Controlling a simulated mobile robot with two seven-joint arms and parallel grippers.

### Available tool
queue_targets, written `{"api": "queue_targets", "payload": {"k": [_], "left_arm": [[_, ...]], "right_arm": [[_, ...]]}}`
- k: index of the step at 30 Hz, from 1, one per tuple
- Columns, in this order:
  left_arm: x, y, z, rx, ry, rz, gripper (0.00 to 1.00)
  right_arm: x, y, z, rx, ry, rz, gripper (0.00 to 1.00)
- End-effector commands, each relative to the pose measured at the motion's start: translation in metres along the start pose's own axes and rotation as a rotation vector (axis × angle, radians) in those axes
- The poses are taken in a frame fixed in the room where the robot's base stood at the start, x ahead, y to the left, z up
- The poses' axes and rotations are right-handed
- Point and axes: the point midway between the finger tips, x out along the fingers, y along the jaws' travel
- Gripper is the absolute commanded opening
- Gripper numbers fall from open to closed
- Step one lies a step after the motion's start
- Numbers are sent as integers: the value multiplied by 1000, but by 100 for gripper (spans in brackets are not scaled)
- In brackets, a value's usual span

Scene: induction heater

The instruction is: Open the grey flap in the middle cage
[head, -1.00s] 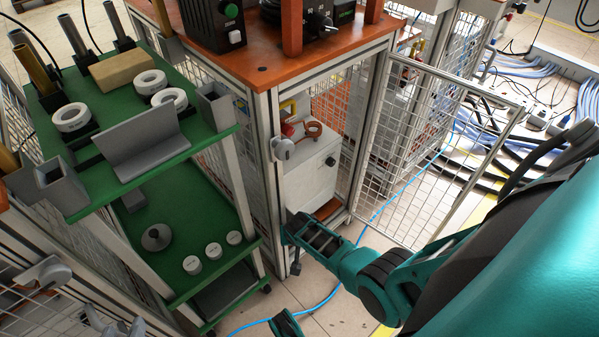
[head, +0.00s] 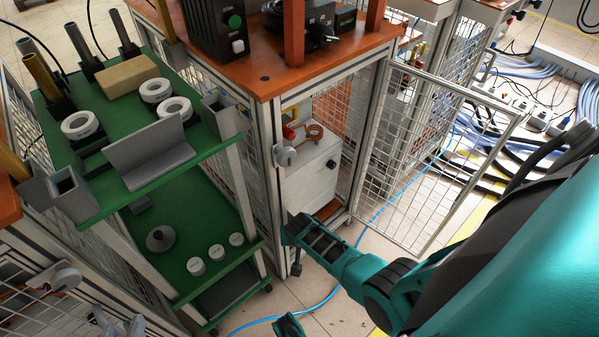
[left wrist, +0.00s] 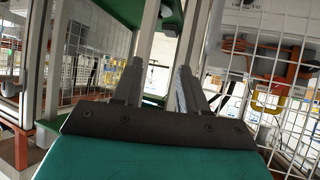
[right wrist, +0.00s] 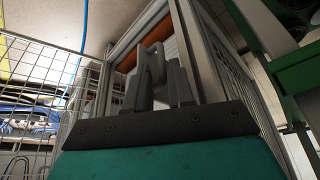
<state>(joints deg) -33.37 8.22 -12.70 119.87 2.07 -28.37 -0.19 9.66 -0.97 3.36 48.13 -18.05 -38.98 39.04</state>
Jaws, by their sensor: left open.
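The middle cage (head: 271,122) stands under an orange-brown top, with a white machine inside. A rounded grey fitting (head: 286,156) sits on its front left post; I cannot tell whether this is the grey flap. My left gripper (head: 120,324) is at the bottom left of the head view, its two grey fingers apart and empty. In the left wrist view its fingers (left wrist: 157,85) are spread with nothing between them. My right arm reaches low in front of the cage. In the right wrist view a grey piece shows at the right fingers (right wrist: 157,80); whether they hold it is unclear.
A mesh door (head: 478,182) stands swung out at the cage's right. A green-shelved cart (head: 185,190) with rings and grey brackets stands at the left. A blue cable (head: 325,299) lies on the floor. Another mesh cage is at the lower left.

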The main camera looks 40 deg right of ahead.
Motion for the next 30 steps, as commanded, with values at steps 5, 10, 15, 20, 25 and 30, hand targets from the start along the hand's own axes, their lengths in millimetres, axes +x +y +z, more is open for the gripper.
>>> {"api": "queue_targets", "payload": {"k": [5, 10, 15, 20, 25, 30], "left_arm": [[-17, -3, -14, 4, -19, -9, 43], [-29, -3, -27, 8, -25, -8, 43], [-34, -3, -38, 9, -21, -8, 43], [-36, -3, -40, 9, -20, -8, 43], [-35, -2, -39, 8, -20, -7, 43], [-35, -2, -40, 4, -19, -8, 43]], "right_arm": [[-46, -3, -9, 1, 13, -7, 21], [-75, -2, -4, 1, 5, -3, 21], [-93, -1, -2, 1, 2, -1, 21], [-98, -1, 0, 2, 0, -1, 21], [-97, 0, 0, 1, -1, 0, 21], [-97, 0, 0, 1, -2, 0, 21]]}}
